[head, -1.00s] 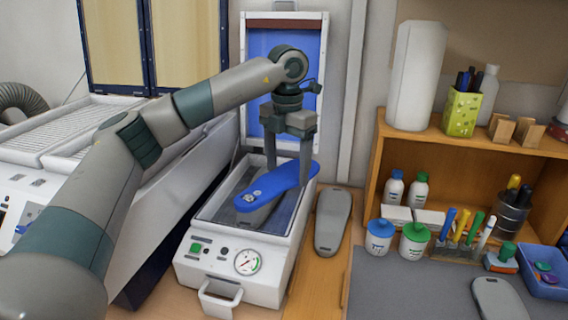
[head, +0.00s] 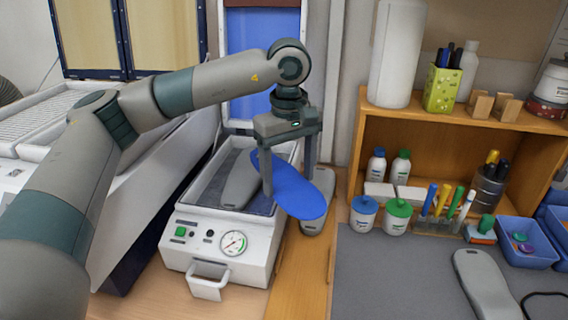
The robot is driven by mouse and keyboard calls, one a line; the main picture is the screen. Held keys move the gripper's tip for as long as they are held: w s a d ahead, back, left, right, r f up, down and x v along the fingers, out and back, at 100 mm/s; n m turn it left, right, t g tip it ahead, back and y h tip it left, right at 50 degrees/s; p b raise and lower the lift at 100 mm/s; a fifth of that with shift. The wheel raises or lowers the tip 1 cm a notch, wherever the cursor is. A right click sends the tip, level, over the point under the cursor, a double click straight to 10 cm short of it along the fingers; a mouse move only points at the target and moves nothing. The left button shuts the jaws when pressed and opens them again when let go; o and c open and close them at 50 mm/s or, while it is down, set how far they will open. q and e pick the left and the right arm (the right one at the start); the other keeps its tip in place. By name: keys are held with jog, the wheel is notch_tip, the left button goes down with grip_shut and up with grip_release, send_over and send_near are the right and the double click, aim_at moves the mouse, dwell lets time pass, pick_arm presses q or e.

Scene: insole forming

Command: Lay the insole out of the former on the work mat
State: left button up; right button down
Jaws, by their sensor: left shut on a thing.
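My left gripper (head: 289,180) points down, its two fingers shut on a blue insole (head: 298,196). It holds the insole in the air over the right side of the former (head: 225,259), a white box with a gauge and front handle. The former's lid (head: 262,60) stands open at the back. Inside the former lies a grey foot-shaped last (head: 241,181). The grey work mat (head: 395,275) lies at the lower right, apart from the insole. My right gripper is not in view.
A grey foot shape (head: 314,222) lies beside the former, partly hidden under the insole. Another grey foot shape (head: 486,283) lies on the mat's right. Blue-lidded (head: 363,215) and green-lidded (head: 396,217) jars and a pen rack stand behind the mat. The mat's left part is clear.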

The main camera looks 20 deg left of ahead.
aim_at(293, 209)
pick_arm(q)
jog(key=s+d+m, duration=0.1)
jog(key=m, duration=0.3)
jog(key=s+d+f+m, duration=0.1)
jog(key=s+m, duration=0.1)
jog(key=m, duration=0.2)
jog(key=s+d+m, duration=0.1)
jog(key=s+m, duration=0.1)
jog(key=m, duration=0.2)
jog(key=shift+s+d+f, duration=0.1)
jog(key=shift+f, duration=0.05)
jog(key=shift+s+d+f+m, duration=0.1)
jog(key=shift+s+m, duration=0.2)
jog(key=shift+m, duration=0.35)
jog(key=shift+s+d+f+m, duration=0.1)
jog(key=shift+s+m, duration=0.15)
jog(key=shift+m, duration=0.4)
